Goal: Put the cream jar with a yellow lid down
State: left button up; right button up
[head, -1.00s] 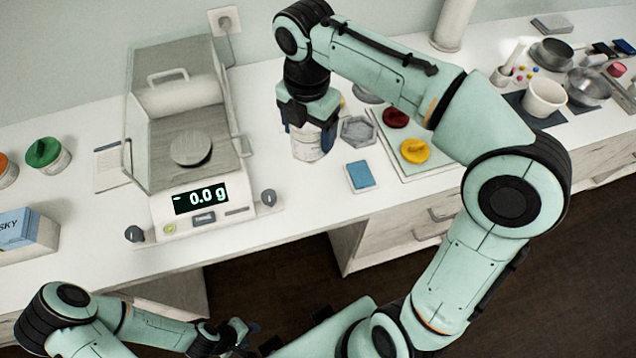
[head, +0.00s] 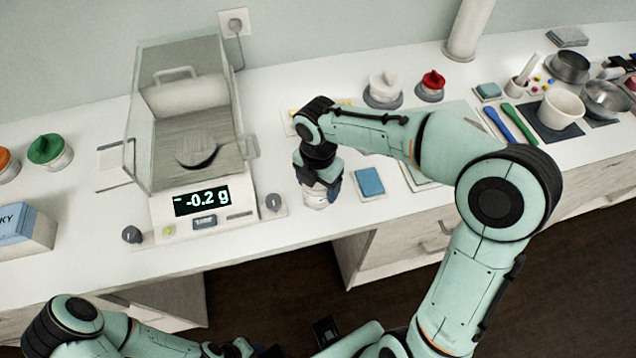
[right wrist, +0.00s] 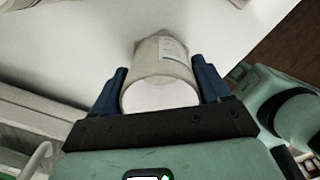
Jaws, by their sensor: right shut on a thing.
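In the right wrist view the jar (right wrist: 163,72) sits between the blue fingers of the right gripper (right wrist: 163,88). I see no yellow lid on it; a plain whitish round end faces the wrist camera. The jar is low over or on the white bench; I cannot tell if its base touches. My left gripper (head: 235,349) is at the bottom edge, away from the bench; its fingers are too unclear to judge.
A balance (head: 200,205) reading -0.2 g, with a clear shield, stands left of the jar. A blue pad (head: 369,182) lies right of it. Jars with white (head: 384,86) and red (head: 432,80) lids stand behind. The bench's front edge (head: 330,236) is close.

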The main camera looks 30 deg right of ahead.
jog(key=shift+f, duration=0.15)
jog(key=o, duration=1.1)
pick_arm(q)
jog(key=shift+w+r+p, duration=0.35)
jog(key=shift+r+p, duration=0.15)
jog(key=shift+r, duration=0.1)
jog(key=shift+w+r+p, duration=0.35)
jog(key=shift+r+p, duration=0.15)
jog(key=shift+r, duration=0.1)
pick_arm(e)
notch_tip(320, 180, up, 12)
jog(key=shift+r, duration=0.2)
